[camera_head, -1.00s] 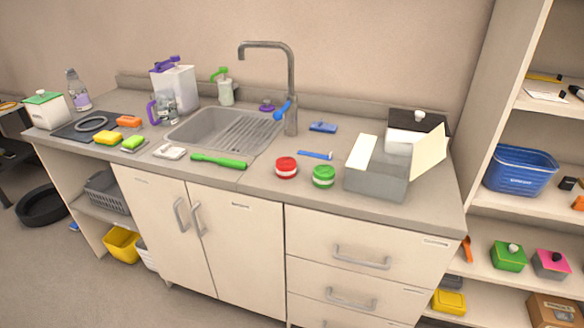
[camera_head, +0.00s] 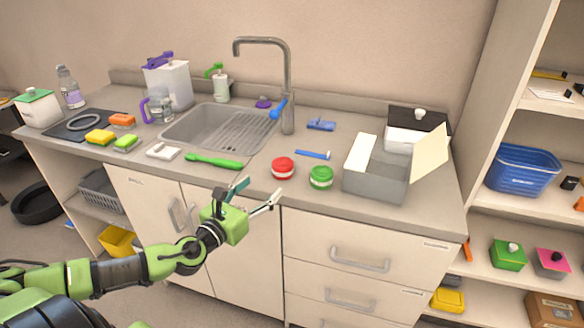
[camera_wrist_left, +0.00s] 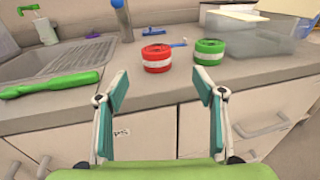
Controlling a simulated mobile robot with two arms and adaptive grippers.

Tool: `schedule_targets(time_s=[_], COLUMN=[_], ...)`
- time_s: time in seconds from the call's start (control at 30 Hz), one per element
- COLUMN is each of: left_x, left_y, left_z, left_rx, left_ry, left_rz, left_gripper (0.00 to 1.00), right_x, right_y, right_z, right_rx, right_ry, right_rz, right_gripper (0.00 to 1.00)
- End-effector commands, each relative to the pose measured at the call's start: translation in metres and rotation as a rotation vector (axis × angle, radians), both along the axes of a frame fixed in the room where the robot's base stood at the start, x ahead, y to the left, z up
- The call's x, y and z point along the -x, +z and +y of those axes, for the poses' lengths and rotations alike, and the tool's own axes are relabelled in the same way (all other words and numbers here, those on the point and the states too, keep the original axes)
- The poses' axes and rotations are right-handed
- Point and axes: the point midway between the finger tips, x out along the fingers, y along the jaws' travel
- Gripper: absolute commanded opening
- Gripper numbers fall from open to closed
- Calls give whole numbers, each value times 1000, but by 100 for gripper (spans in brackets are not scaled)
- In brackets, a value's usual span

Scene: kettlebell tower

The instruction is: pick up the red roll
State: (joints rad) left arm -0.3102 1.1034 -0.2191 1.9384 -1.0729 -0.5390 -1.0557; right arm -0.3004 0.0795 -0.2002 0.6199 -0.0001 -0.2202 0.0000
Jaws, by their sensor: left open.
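The red roll (camera_head: 283,168), red with a white band, sits on the countertop near its front edge, just left of a green roll (camera_head: 321,178). In the left wrist view the red roll (camera_wrist_left: 156,58) shows ahead between my fingertips, with the green roll (camera_wrist_left: 209,52) to its right. My left gripper (camera_head: 259,190) is open and empty in front of the counter, short of the red roll and apart from it. In the left wrist view its two teal-padded fingers (camera_wrist_left: 160,90) are spread wide. My right gripper is not in view.
A green brush-like tool (camera_head: 214,161) lies left of the red roll, and a blue tool (camera_head: 313,154) behind it. The sink (camera_head: 212,127) and tap are behind left. An open grey box (camera_head: 374,181) stands to the right. The counter's front edge lies between my gripper and the roll.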

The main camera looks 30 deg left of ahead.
Motion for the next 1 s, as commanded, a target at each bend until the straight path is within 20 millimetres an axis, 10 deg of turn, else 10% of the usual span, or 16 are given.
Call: schedule_targets(time_s=[1.0], left_x=[-96], left_y=[-5], left_z=[7], left_rx=[2], left_ry=[1], left_rz=[-2], left_gripper=[63], right_x=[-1], right_y=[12], right_z=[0], right_rx=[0], right_ry=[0], right_rz=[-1], right_gripper=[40])
